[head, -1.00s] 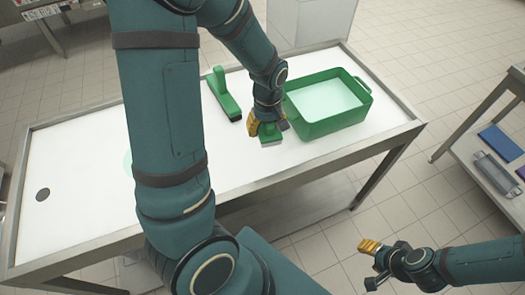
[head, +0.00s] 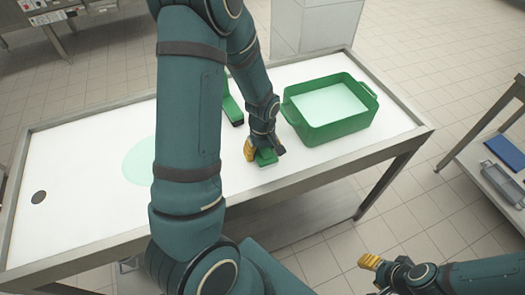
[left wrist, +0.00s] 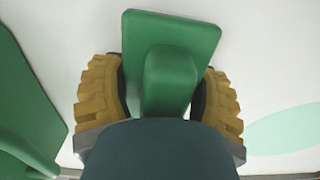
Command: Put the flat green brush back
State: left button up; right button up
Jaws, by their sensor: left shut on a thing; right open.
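The flat green brush (head: 265,157) is in the jaws of my left gripper (head: 262,152), low over the white table top in front of the green tub. I cannot tell whether its underside touches the table. In the left wrist view the brush's green plate and raised grip (left wrist: 170,85) sit between the two yellow finger pads. A second green brush (head: 232,108) lies behind my left arm, partly hidden by it. My right gripper (head: 372,272) is open and empty, low in the picture, away from the table's front edge.
The green tub (head: 335,131), with pale contents, stands on the table (head: 75,160) at right; its wall seems to show in the left wrist view (left wrist: 22,100). A pale green disc (head: 140,160) and a dark round spot (head: 39,197) mark the left. A side shelf (head: 470,160) stands right.

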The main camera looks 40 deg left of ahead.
pick_arm(q)
jog(key=shift+f, duration=0.1)
jog(key=o, duration=1.3)
jog(key=shift+r, duration=0.6)
notch_tip(320, 180, up, 11)
jog(key=p, duration=0.3)
jog(key=shift+r, duration=0.15)
jog(key=shift+s+d, duration=0.1)
